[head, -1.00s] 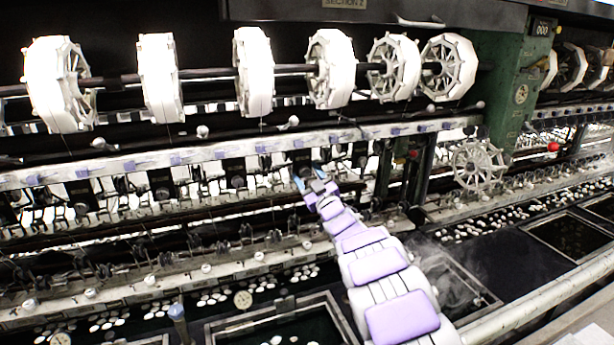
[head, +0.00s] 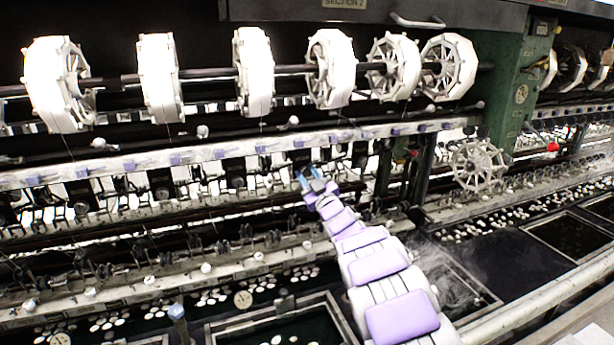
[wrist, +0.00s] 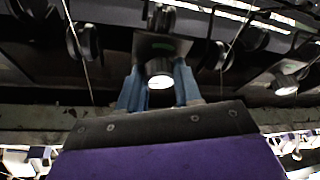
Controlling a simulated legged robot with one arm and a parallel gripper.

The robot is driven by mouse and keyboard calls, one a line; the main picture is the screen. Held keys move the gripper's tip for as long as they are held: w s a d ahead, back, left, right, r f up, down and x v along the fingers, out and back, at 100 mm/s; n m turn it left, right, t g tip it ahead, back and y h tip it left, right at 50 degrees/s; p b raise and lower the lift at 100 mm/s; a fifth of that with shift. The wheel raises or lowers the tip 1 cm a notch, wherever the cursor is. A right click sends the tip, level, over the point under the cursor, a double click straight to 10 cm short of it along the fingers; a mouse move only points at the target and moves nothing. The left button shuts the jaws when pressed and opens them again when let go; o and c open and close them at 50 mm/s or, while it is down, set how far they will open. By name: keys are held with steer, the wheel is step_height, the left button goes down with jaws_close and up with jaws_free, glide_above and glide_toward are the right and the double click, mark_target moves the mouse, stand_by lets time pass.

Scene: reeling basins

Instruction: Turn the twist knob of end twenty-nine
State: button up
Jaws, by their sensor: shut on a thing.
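My gripper (head: 311,178) reaches into the machine below the pale rail, near the middle of the head view. In the wrist view its two blue fingers (wrist: 158,88) stand on either side of a short dark round knob (wrist: 160,70) with a bright end face and are shut on it. A plate with a small green mark (wrist: 163,45) sits just above the knob. The mark is too small to read, so I cannot confirm the end number. In the head view my gripper hides the knob.
A similar knob (wrist: 287,84) stands apart to the right in the wrist view. Dark pulleys and thin threads hang close to both sides. White reels (head: 331,68) line the shaft above. A basin (head: 285,315) lies below, and a green post (head: 508,100) stands at right.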

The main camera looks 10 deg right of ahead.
steer(key=shift+a+m, duration=0.1)
steer(key=shift+m, duration=0.3)
steer(key=m+h, duration=0.2)
steer(key=m, duration=0.1)
steer(key=m+t+h+p, duration=0.1)
steer(key=m, duration=0.2)
steer(key=shift+a+m+h, duration=0.15)
steer(key=shift+m+h, duration=0.15)
steer(key=shift+h, duration=0.1)
steer(key=m+h, duration=0.1)
steer(key=m, duration=0.2)
steer(key=m+h, duration=0.2)
steer(key=m, duration=0.1)
steer(key=shift+s+a+m, duration=0.1)
steer(key=shift+m, duration=0.2)
steer(key=m+h+b, duration=0.1)
steer(key=m, duration=0.2)
steer(key=m+g+h+b, duration=0.1)
steer(key=m+h, duration=0.1)
steer(key=m, duration=0.2)
steer(key=shift+r, duration=0.1)
steer(key=m+g+h+b, duration=0.1)
steer(key=m+g, duration=0.1)
steer(key=m, duration=0.3)
steer(key=shift+m, duration=0.4)
steer(key=o, duration=1)
steer(key=shift+o, duration=0.2)
